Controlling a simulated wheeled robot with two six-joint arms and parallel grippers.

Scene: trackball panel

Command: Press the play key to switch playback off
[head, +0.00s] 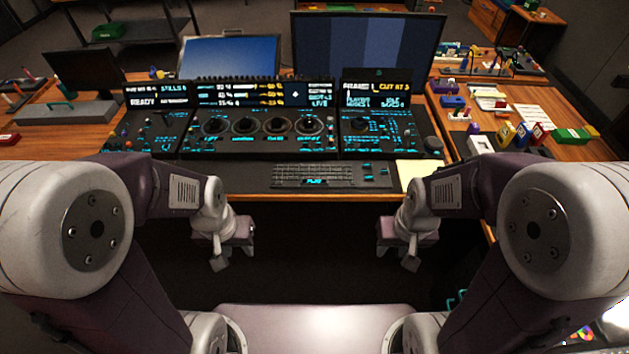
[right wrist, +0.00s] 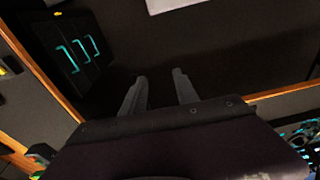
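The play key (head: 314,181) is a dark key with glowing cyan lettering at the front edge of the keyboard (head: 312,173), in the head view. The dark trackball panel (head: 258,135) stands behind it, with several round trackballs in a row and a lit display strip above. My left gripper (head: 219,264) hangs in front of the desk's front edge, left of the keyboard. My right gripper (head: 410,264) hangs likewise, right of the keyboard. Both are apart from the key. In the right wrist view the right gripper (right wrist: 158,88) has its two fingers apart with nothing between them. The left fingers are too small to judge.
Two monitors (head: 368,50) stand behind the panel. A pale yellow pad (head: 419,173) lies right of the keyboard. The right side of the desk holds coloured blocks and binders (head: 522,134). A grey device (head: 68,113) sits at left. The space before the desk edge is open.

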